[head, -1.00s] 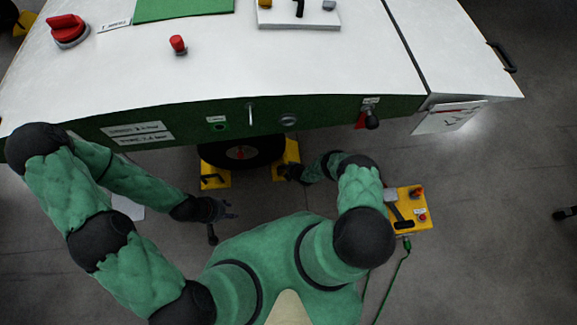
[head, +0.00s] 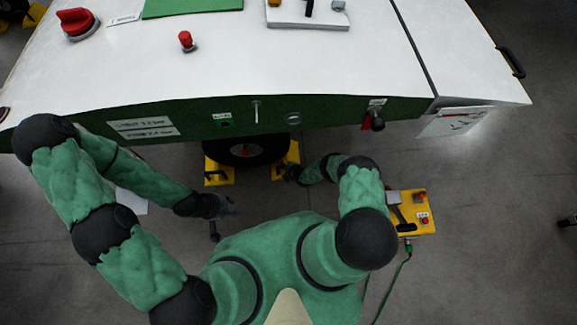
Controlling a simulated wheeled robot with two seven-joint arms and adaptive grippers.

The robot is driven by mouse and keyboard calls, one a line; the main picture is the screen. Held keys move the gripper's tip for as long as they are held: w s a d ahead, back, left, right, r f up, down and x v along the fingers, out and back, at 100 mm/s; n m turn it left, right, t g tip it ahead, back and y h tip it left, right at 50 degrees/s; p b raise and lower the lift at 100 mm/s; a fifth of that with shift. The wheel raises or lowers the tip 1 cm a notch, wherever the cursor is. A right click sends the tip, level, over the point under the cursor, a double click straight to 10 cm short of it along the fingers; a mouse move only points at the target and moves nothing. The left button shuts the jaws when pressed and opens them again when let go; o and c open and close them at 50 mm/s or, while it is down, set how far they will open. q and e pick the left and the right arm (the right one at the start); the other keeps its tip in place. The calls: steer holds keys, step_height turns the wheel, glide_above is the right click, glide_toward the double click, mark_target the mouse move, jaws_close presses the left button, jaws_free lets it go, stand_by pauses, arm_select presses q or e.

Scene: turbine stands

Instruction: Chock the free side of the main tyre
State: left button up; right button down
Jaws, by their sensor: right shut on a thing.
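The main tyre (head: 246,151) is black with a red hub mark and shows below the green side of the turbine stand; its upper part is hidden. A yellow chock (head: 219,173) with a dark handle stands at its left side. A second yellow chock (head: 289,158) is at its right side, beside the tyre; I cannot tell whether it touches. My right gripper (head: 291,173) is shut on this second chock, low by the floor. My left gripper (head: 229,206) looks open and empty, below and slightly right of the left chock, apart from it.
The stand's white top (head: 330,65) overhangs the tyre. A red-tagged lever (head: 376,122) sticks out of its green side. A yellow control box (head: 412,212) with a green cable lies on the floor right of my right arm.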

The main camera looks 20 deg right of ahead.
steer(key=shift+w+a, duration=0.15)
steer(key=shift+a, duration=0.1)
steer(key=shift+c, duration=1.2)
jaws_free()
steer(key=shift+r, duration=0.1)
steer(key=shift+s+r+p, duration=0.45)
steer(key=shift+p, duration=0.15)
steer(key=p+v, duration=0.6)
steer(key=v, duration=0.1)
steer(key=shift+s+r, duration=0.25)
steer(key=shift+s, duration=0.05)
steer(key=shift+d, duration=0.1)
stand_by(0.4)
